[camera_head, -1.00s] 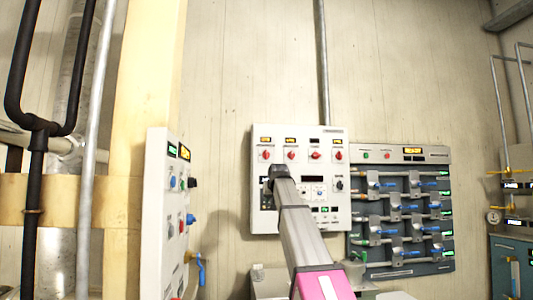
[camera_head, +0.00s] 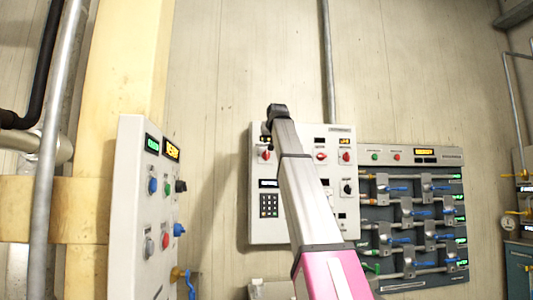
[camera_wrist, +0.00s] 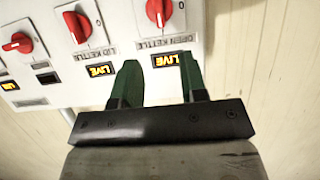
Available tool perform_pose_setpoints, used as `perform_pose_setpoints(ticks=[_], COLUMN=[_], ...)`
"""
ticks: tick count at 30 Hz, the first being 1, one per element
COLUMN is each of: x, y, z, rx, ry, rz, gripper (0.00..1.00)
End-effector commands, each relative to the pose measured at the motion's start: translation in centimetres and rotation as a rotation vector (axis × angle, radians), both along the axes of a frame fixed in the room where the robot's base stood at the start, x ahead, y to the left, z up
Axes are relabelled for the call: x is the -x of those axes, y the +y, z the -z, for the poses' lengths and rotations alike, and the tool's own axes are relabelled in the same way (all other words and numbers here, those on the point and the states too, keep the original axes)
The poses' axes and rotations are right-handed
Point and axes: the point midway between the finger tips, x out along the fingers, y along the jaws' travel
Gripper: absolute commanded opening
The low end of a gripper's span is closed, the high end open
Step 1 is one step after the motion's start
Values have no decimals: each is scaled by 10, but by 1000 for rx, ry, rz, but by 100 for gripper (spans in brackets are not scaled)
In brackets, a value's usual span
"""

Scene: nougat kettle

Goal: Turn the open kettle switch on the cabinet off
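The cabinet (camera_head: 255,215) is a white wall panel with a row of red rotary switches. The open kettle switch (camera_wrist: 159,10) is the red knob at the top of the wrist view, above its inverted label (camera_wrist: 165,43) and a lit "LIVE" display (camera_wrist: 170,60). In the head view, the leftmost red knob (camera_head: 265,155) shows beside my arm. My gripper (camera_wrist: 158,68) has two green fingers apart, with nothing between them. Its tips appear near the LIVE display, short of the knob in the picture. In the head view, my gripper (camera_head: 278,110) is at the panel's top edge.
The lid kettle switch (camera_wrist: 77,25) is beside it, also with a LIVE display. Another red switch (camera_wrist: 17,43) is further left. A dark valve panel (camera_head: 415,220) hangs to the right, and a white control box (camera_head: 130,220) stands at left. The wall above is clear.

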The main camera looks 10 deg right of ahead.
Motion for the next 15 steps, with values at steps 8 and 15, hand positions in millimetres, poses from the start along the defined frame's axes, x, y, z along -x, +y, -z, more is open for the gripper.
perform_pose_setpoints(ticks=[8,15], x=[-34,-73], y=[0,0], z=[13,29], rx=[0,0], ry=[2,2], rz=[0,0], gripper=[39,39])
